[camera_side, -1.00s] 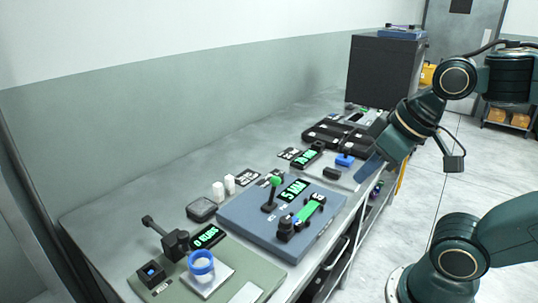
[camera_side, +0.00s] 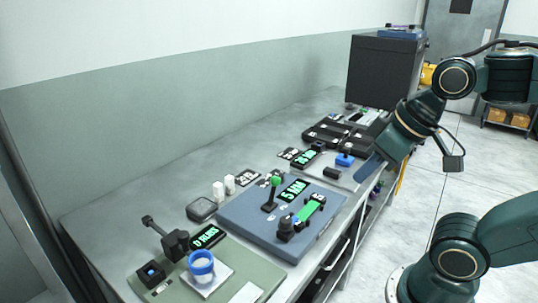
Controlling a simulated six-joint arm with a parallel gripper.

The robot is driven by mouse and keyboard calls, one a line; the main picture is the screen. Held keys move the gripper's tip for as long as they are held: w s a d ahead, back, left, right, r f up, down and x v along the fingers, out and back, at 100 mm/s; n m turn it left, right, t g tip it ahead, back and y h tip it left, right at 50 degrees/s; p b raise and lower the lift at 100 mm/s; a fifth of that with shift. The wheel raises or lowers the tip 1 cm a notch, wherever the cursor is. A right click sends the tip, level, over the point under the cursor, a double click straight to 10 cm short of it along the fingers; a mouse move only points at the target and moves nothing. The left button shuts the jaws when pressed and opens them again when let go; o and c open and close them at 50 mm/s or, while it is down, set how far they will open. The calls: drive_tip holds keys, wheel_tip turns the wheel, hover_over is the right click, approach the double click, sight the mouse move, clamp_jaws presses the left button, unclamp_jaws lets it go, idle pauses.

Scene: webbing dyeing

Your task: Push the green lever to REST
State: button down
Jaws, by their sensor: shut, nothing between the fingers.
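The green-knobbed lever (camera_side: 274,182) stands upright on the blue panel (camera_side: 240,216), toward its back left part. A lit green display (camera_side: 294,190) reading roughly "5 MM" is beside it. A green strap (camera_side: 311,209) runs between black rollers on the same panel. Any label marking REST is too small to read. My gripper (camera_side: 366,174) is shut and empty at the right edge of the table, to the right of the blue panel and apart from the lever. Its fingertips are partly hard to make out.
A green panel (camera_side: 262,274) at the front left carries a blue-rimmed cup (camera_side: 201,264), a crank (camera_side: 172,241) and a "0 RUBS" display (camera_side: 208,236). Black trays (camera_side: 333,133) and a blue knob (camera_side: 344,160) lie farther back. White blocks (camera_side: 218,190) stand behind the blue panel.

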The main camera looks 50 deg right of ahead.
drive_tip(key=shift+w, duration=0.15)
drive_tip(key=w+d+f+g+y, duration=0.15)
drive_tip(key=w+d, duration=0.45)
drive_tip(key=w, duration=0.7)
drive_tip(key=w+d+f+t+y, duration=0.1)
drive_tip(key=w+d+f+y, duration=0.1)
drive_tip(key=d, duration=0.5)
drive_tip(key=w+d+f+t+y, duration=0.1)
drive_tip(key=w+d+f, duration=0.2)
drive_tip(key=d+f, duration=0.2)
drive_tip(key=d, duration=0.2)
drive_tip(key=shift+w+d+f+m+y, duration=0.15)
drive_tip(key=shift+d+f+m+y, duration=0.05)
drive_tip(key=shift+d+m+y, duration=0.2)
drive_tip(key=shift+a+f, duration=0.1)
